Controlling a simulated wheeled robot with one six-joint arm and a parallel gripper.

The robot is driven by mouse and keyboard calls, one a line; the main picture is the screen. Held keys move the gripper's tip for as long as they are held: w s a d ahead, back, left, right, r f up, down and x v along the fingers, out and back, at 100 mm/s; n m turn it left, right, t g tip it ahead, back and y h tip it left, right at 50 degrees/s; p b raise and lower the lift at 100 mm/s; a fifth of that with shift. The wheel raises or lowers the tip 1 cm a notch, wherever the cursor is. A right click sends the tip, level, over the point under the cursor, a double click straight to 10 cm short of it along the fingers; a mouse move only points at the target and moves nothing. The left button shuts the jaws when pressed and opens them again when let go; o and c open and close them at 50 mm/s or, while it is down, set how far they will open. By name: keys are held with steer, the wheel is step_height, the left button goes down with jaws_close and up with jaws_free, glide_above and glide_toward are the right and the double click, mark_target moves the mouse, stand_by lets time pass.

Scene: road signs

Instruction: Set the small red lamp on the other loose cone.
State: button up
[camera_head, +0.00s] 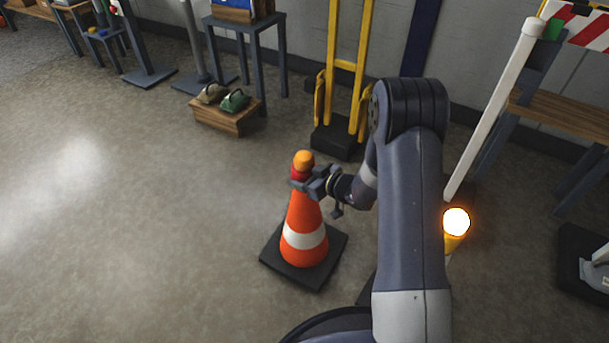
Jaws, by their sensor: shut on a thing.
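My gripper (303,184) is at the top of an orange cone (305,220) with a white band and a black square base. It is shut on a small lamp (303,162) with a red lower part and a rounded orange top. The lamp is upright above the cone's tip. The fingers hide the place where lamp and cone meet, so I cannot tell whether they touch. The cone stands upright on the floor. No second loose cone is clear in this view.
A glowing lamp (456,222) on a yellow body stands right of my arm, near a leaning white pole (495,110). A yellow hand truck (346,75) and a wooden box (225,117) with two objects stand behind. The floor at left is clear.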

steer(key=shift+f, duration=0.2)
steer(key=o, duration=1.3)
steer(key=shift+c, duration=0.2)
steer(key=p+v, duration=0.3)
steer(key=v, duration=0.7)
steer(key=shift+s+d+r, duration=0.15)
steer(key=shift+s+d, duration=0.05)
steer(key=shift+s, duration=0.05)
steer(key=b+x, duration=0.3)
steer(key=x, duration=0.7)
steer(key=shift+w+a+f, duration=0.2)
steer(key=shift+w+r, duration=0.1)
steer(key=shift+r, duration=0.15)
